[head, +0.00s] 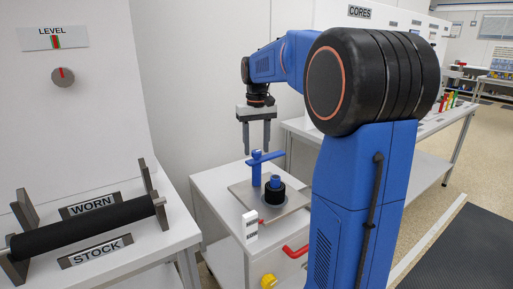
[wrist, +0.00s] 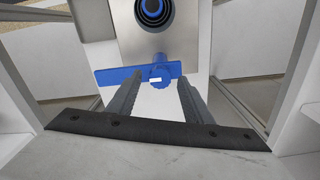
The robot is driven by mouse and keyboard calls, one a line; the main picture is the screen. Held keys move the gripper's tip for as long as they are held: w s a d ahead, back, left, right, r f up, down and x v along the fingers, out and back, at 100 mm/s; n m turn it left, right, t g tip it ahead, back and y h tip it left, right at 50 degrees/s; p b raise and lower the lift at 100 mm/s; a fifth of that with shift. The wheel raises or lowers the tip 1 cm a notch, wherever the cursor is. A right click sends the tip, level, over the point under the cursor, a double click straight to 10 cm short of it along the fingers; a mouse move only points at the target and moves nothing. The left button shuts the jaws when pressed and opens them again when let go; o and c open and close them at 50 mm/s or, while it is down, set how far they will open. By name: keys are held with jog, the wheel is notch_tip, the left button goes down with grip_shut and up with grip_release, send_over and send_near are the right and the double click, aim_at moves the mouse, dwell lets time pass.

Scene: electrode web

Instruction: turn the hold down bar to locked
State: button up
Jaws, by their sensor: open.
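The hold down bar (head: 266,157) is a blue bar on top of an upright blue post (head: 256,174), on a metal plate (head: 294,203) on a white cabinet. In the wrist view the bar (wrist: 120,75) lies crosswise, its longer part reaching left of the round blue hub (wrist: 158,72). My gripper (head: 257,151) points down with its fingers apart and empty, its tips close to the bar. In the wrist view the tips of my gripper (wrist: 160,82) lie on either side of the hub's near side. I cannot tell whether they touch the bar. No locked mark is readable.
A black core with a blue centre (head: 274,189) stands on the plate beside the post. A white label block (head: 250,227), a red handle (head: 295,251) and a yellow knob (head: 268,281) are at the cabinet's front. A black roller (head: 85,227) rests on a stand at left.

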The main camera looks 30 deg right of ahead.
jog(key=shift+f, duration=0.4)
jog(key=shift+c, duration=0.3)
grip_shut()
